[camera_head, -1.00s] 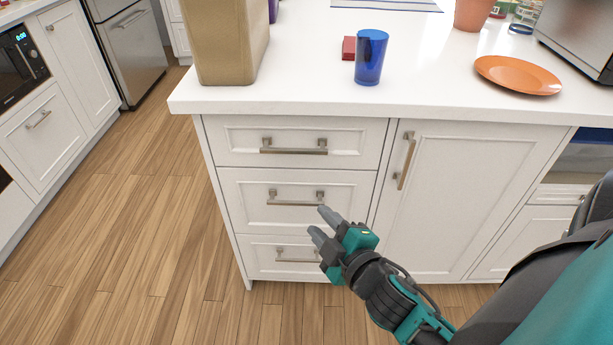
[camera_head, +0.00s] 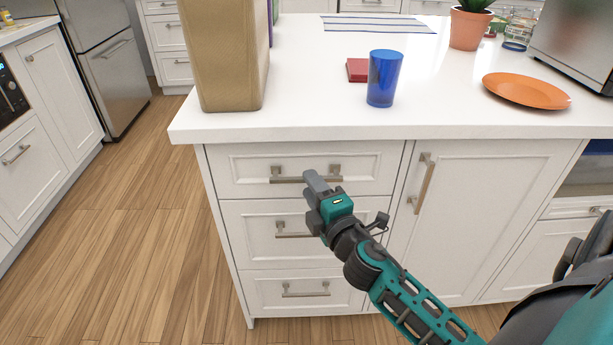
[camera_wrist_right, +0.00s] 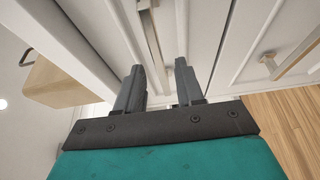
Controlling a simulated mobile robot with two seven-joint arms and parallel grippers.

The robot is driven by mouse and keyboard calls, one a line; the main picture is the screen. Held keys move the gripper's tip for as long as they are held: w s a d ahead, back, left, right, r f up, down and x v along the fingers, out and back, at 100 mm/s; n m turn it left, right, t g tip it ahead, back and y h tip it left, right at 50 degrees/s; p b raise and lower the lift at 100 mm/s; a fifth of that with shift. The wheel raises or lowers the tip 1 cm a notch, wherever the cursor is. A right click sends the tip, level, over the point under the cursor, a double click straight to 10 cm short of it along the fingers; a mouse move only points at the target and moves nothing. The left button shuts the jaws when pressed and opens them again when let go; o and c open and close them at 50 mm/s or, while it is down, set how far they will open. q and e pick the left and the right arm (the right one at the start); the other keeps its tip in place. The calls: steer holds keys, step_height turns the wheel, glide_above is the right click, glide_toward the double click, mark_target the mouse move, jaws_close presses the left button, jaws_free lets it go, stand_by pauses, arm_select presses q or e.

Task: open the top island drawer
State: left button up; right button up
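The top island drawer (camera_head: 240,172) is the upper one in a stack of 3 white drawer fronts, and it is closed. Its metal bar handle (camera_head: 290,180) runs across the front; my right gripper hides part of it in the head view. My right gripper (camera_head: 315,175) is at this handle, and in the head view I cannot tell whether it touches. In the right wrist view the two fingers (camera_wrist_right: 159,70) are apart, with the handle bar (camera_wrist_right: 153,40) ahead of the gap between them. My left gripper is not in view.
Below are the middle drawer handle (camera_head: 285,233) and bottom drawer handle (camera_head: 305,290). A cabinet door with a vertical handle (camera_head: 424,185) is to the right. On the white countertop (camera_head: 320,118) stand a tan container (camera_head: 222,60), a blue cup (camera_head: 384,80) and an orange plate (camera_head: 526,92).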

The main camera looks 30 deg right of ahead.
steer(key=shift+w+d, duration=0.15)
steer(key=shift+w, duration=0.7)
steer(key=shift+w+d, duration=0.1)
steer(key=shift+w, duration=0.7)
steer(key=shift+c, duration=0.4)
jaws_close()
